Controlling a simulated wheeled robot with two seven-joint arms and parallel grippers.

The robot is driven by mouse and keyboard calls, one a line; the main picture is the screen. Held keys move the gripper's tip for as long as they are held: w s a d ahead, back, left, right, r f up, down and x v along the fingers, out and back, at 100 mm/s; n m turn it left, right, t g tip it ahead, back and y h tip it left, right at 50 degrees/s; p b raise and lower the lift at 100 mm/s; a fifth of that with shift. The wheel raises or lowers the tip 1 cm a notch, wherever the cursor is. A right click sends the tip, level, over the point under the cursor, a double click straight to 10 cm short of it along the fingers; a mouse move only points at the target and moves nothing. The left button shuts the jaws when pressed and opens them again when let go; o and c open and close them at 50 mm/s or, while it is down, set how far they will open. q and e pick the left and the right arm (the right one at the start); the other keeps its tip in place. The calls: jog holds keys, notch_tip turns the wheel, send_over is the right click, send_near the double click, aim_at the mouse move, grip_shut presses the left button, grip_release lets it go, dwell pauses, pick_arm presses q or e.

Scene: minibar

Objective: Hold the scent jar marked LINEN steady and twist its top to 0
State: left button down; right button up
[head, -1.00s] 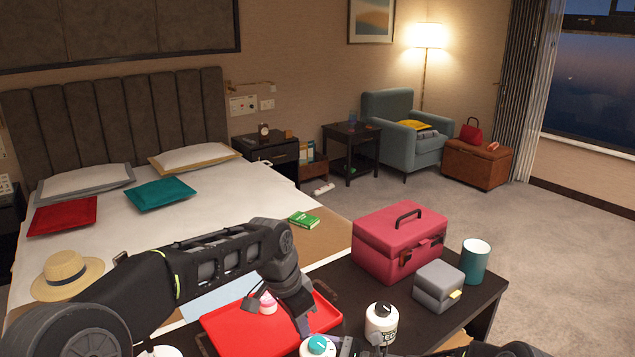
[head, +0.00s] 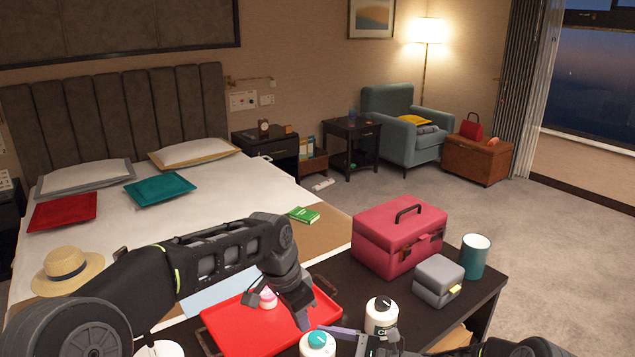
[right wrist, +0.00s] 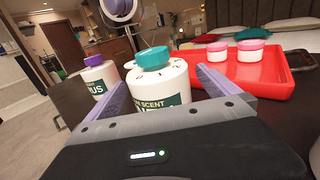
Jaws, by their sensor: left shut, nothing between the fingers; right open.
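A white scent jar with a teal top (head: 317,342) stands on the dark table at the bottom of the head view. In the right wrist view this jar (right wrist: 162,108) is upright between the fingers of my right gripper (right wrist: 185,90), which is open; its label is partly hidden and I cannot read the full name. My left gripper (head: 302,318) is shut and empty, pointing down just behind the teal-topped jar.
A red tray (head: 235,330) lies behind the jars, with pink-topped pots (head: 267,298) on it. A pink case (head: 398,240), a grey box (head: 438,280) and a teal cup (head: 475,257) stand toward the table's right side. The bed lies beyond.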

jog(key=v, duration=0.8)
jog(key=shift+s+d, duration=0.1)
jog(key=shift+d, duration=0.1)
